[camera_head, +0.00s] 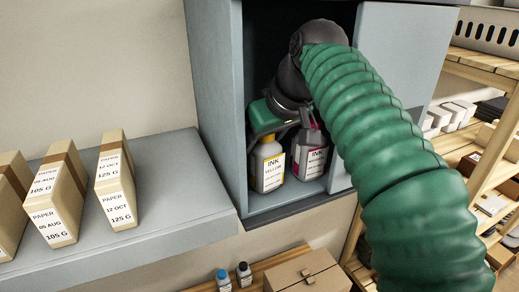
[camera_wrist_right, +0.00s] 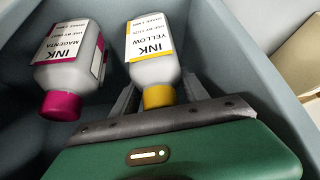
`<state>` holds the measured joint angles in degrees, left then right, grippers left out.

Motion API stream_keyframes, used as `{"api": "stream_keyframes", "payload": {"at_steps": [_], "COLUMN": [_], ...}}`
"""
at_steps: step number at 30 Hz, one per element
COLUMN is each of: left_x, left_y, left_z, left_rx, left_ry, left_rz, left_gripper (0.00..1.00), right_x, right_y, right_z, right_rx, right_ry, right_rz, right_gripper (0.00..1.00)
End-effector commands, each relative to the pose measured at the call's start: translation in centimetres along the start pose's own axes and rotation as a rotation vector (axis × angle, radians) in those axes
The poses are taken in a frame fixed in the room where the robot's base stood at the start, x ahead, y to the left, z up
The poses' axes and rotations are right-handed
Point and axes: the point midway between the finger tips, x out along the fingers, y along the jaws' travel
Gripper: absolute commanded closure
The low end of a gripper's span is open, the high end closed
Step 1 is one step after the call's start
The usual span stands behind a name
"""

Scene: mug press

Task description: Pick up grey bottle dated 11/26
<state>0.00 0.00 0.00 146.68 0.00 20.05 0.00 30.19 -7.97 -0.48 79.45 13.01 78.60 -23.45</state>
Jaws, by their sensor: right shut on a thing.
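A grey ink bottle with a yellow-trimmed label and yellow cap (camera_head: 268,166) stands upright in the open cabinet, at the left of the opening. It also shows in the wrist view (camera_wrist_right: 152,60), with its cap toward my gripper. My right gripper (camera_head: 266,134) comes from above and is shut on this yellow ink bottle near its neck, one finger on each side. A second grey bottle, the magenta one (camera_head: 310,155), stands to its right; the wrist view shows its magenta cap (camera_wrist_right: 62,105). The use-by dates are too small to read surely. My left gripper is out of view.
The cabinet's left wall (camera_head: 222,110) is close beside the yellow bottle. A grey shelf (camera_head: 190,165) with several paper boxes (camera_head: 117,190) is at left. Small bottles (camera_head: 243,275) and a cardboard box (camera_head: 305,274) are below. A wooden rack (camera_head: 470,145) stands at right.

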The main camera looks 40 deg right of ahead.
Motion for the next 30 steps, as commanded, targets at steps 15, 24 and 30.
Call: {"api": "stream_keyframes", "payload": {"at_steps": [15, 24, 30], "left_x": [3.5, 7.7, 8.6], "left_y": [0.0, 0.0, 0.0], "left_z": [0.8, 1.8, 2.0], "left_rx": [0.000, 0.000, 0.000], "left_ry": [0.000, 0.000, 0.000], "left_rz": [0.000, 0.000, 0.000], "left_gripper": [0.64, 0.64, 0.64], "right_x": [-5.3, -9.5, -11.6], "right_y": [0.0, 0.1, 0.0], "right_z": [4.0, 11.2, 13.3], "right_rx": [0.000, 0.000, 0.000], "right_ry": [0.009, 0.008, 0.005], "right_rz": [0.003, 0.004, 0.002], "right_gripper": [1.00, 1.00, 1.00]}}
